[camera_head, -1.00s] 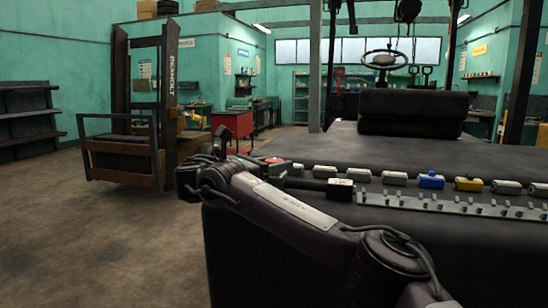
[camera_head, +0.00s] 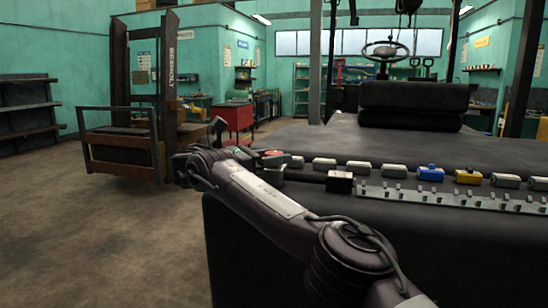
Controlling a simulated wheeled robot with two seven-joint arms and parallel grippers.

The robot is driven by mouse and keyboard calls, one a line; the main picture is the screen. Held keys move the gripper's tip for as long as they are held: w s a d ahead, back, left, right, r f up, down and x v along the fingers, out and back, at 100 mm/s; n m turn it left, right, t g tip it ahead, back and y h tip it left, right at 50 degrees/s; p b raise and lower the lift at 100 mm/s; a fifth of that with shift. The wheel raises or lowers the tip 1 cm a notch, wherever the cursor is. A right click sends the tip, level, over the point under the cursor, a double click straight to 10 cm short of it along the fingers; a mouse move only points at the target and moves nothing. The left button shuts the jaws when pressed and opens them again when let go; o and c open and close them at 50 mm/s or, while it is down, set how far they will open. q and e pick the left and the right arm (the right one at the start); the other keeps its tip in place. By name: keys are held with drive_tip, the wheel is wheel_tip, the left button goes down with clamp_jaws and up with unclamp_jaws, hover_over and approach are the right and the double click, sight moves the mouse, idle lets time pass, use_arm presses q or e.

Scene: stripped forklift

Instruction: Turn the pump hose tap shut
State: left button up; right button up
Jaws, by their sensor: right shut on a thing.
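My right arm comes in from the bottom right and reaches left along the front edge of the black forklift body (camera_head: 245,225). My right gripper (camera_head: 252,160) is at the left end of the row of blocks. It is shut, beside a small red-topped part (camera_head: 273,154) that seems to be the pump hose tap. The grip itself is mostly hidden by the wrist, and the tap's angle cannot be told. A dark knobbed lever (camera_head: 218,126) stands up behind the wrist. My left gripper is not in view.
White blocks (camera_head: 358,167), a blue block (camera_head: 431,173) and a yellow block (camera_head: 468,176) line the top edge, with a pegged metal strip (camera_head: 440,197) in front. A forklift mast (camera_head: 165,90) stands at the left. The floor (camera_head: 100,240) at the left is clear.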

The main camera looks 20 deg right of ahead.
drive_tip(key=o, duration=1)
drive_tip(key=shift+c, duration=0.2)
drive_tip(key=a, duration=0.4)
drive_tip(key=shift+s+a+p, duration=0.15)
drive_tip(key=shift+s+p, duration=0.15)
drive_tip(key=shift+s, duration=0.05)
drive_tip(key=shift+s+a+r+p, duration=0.15)
drive_tip(key=shift+a+p, duration=0.35)
drive_tip(key=shift+a, duration=0.65)
drive_tip(key=shift+s+a, duration=0.2)
drive_tip(key=shift+a, duration=0.25)
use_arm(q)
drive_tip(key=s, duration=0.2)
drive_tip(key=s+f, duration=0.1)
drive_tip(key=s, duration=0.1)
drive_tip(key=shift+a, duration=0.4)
use_arm(e)
drive_tip(key=shift+a, duration=0.1)
